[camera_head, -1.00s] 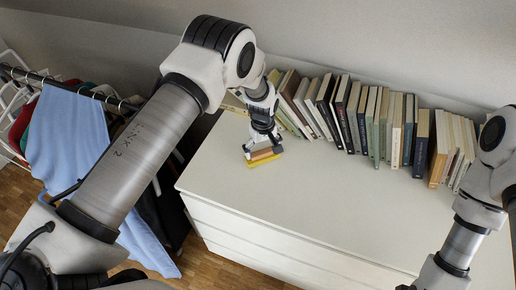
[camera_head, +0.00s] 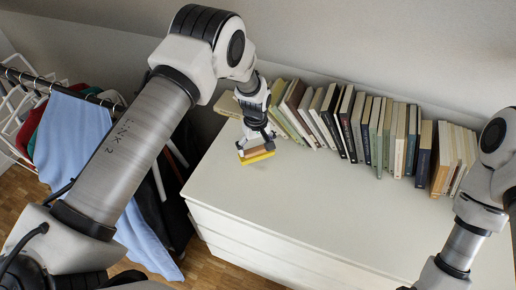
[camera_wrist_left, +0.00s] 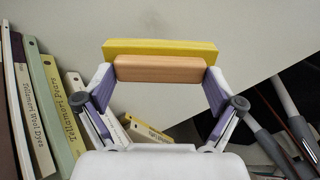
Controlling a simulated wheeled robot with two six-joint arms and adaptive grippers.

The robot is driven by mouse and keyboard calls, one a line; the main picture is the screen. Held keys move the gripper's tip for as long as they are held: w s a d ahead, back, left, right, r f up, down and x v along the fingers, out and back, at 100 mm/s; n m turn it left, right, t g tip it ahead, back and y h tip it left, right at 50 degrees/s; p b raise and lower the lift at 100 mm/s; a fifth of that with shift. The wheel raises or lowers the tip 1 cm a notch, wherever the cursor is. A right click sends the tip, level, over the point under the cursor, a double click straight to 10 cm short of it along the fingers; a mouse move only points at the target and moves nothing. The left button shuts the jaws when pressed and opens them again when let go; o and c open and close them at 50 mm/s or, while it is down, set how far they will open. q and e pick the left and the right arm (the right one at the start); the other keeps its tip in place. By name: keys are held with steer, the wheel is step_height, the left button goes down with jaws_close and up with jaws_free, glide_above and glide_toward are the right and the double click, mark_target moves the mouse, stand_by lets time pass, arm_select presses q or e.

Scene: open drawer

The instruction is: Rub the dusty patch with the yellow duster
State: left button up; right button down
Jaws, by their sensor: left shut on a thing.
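The yellow duster (camera_head: 259,158) has a yellow pad and an orange-brown grip block; it is at the left end of the white dresser top (camera_head: 300,205). My left gripper (camera_head: 256,146) points down and is shut on the duster's grip block. In the left wrist view the pad (camera_wrist_left: 160,46) and the block (camera_wrist_left: 158,68) lie across between my fingertips. I cannot tell whether the pad touches the top. No dusty patch can be made out. My right arm shows at the right edge, its gripper out of frame.
A row of books (camera_head: 375,130) lines the back of the dresser top. A few books (camera_head: 228,104) lie flat at the back left corner. A clothes rail with a blue garment (camera_head: 68,140) stands left of the dresser. The middle and front of the top are clear.

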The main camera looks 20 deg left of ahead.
mark_target(256, 148)
arm_select(q)
step_height(256, 148, up, 3)
steer(key=shift+w+a+f+p, duration=0.1)
steer(key=shift+a+f+p, duration=0.1)
steer(key=shift+p, duration=0.5)
steer(key=shift+d+r, duration=0.1)
steer(key=shift+r, duration=0.35)
